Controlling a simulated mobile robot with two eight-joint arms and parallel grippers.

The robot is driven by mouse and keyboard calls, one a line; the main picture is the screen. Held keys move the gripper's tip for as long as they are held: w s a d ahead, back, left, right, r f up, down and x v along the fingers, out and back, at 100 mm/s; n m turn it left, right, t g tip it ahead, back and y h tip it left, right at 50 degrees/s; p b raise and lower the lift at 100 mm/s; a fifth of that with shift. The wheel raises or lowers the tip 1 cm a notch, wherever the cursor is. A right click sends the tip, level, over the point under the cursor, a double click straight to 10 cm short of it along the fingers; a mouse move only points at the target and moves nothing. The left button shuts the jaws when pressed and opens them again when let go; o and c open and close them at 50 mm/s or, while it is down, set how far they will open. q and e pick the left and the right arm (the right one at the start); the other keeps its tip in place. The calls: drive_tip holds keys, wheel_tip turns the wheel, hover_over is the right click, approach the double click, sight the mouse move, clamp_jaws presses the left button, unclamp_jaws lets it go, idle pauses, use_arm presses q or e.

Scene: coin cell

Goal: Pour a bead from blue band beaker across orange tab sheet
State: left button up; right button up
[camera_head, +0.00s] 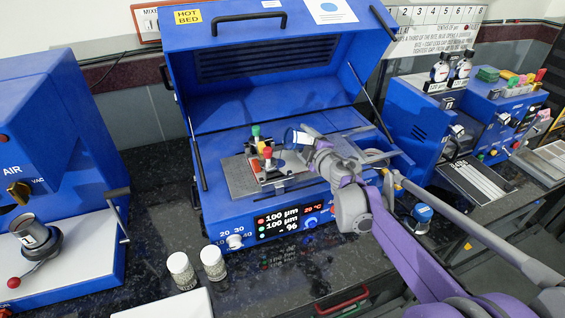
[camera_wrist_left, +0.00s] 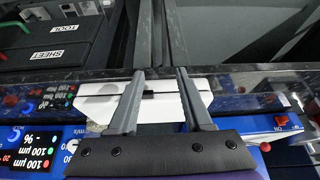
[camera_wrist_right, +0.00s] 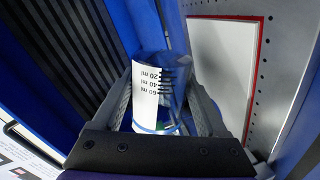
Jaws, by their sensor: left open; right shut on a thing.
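The beaker (camera_head: 296,137) is held tipped over above the plate of the blue hot bed in the head view. In the right wrist view the clear beaker (camera_wrist_right: 158,88) has a white scale and a blue band near my fingers. My right gripper (camera_head: 309,146) is shut on it; its fingers flank the beaker in the right wrist view (camera_wrist_right: 166,98). A white sheet (camera_wrist_right: 222,65) with a red-orange edge lies beside the beaker on the grey plate (camera_wrist_right: 288,60). I cannot make out a bead. My left gripper (camera_wrist_left: 155,80) is open and empty in the left wrist view.
A coating tool with coloured knobs (camera_head: 266,152) stands on the hot bed plate, close to the beaker. The raised blue lid (camera_head: 270,55) is behind. Two jars (camera_head: 212,262) and a white tray (camera_head: 170,304) are at the front. A blue machine (camera_head: 60,150) stands left.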

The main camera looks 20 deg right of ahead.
drive_tip(key=shift+f+n, duration=0.15)
drive_tip(key=shift+n, duration=0.15)
idle(1.1)
drive_tip(key=shift+a, duration=0.1)
idle(0.8)
